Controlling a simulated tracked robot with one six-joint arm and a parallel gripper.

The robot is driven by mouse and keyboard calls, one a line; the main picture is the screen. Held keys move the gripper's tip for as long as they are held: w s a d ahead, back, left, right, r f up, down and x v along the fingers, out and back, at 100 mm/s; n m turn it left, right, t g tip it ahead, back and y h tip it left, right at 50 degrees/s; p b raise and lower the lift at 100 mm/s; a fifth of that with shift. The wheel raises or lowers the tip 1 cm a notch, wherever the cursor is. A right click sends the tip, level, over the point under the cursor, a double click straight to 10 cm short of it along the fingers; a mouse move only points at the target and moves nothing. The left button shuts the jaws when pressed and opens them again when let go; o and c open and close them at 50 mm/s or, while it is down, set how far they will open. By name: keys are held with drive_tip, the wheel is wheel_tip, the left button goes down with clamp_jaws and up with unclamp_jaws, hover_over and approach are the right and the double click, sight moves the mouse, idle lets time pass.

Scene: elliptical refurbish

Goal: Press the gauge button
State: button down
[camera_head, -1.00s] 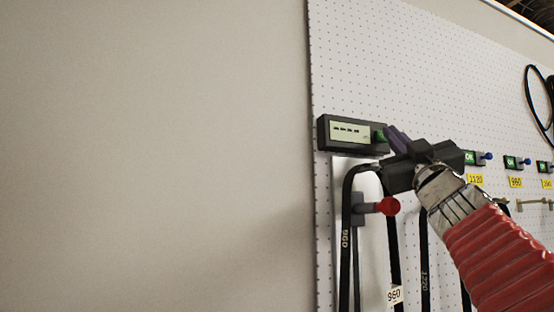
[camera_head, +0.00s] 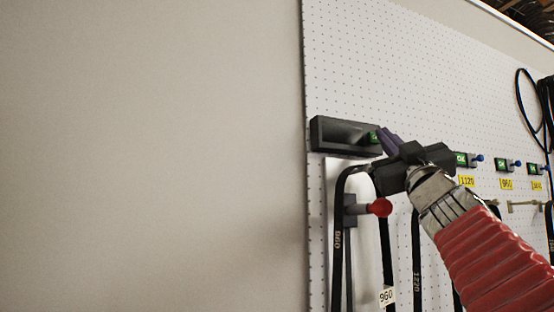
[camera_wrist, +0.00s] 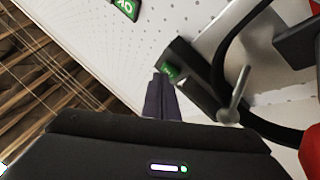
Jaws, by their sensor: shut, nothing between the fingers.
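The gauge (camera_head: 342,135) is a dark box on the pegboard, and its display face is dark and blank. Its green button (camera_head: 375,137) is at the right end. My gripper (camera_head: 387,137) is shut and empty, with its purple fingertips right beside the button. In the wrist view, the fingertips (camera_wrist: 160,80) point at the green button (camera_wrist: 168,71) on the gauge (camera_wrist: 196,76). I cannot tell whether they touch it. The fingers partly cover the button's end.
Black belts (camera_head: 338,240) hang below the gauge, near a red-ended knob (camera_head: 379,207). Green OK boxes (camera_head: 466,160) with blue pegs and yellow labels (camera_head: 467,181) line the board to the right. A plain wall (camera_head: 150,150) fills the left.

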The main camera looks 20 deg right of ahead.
drive_tip(key=shift+s, duration=0.45)
drive_tip(key=s, duration=0.6)
idle(0.6)
drive_tip(key=shift+d, duration=0.1)
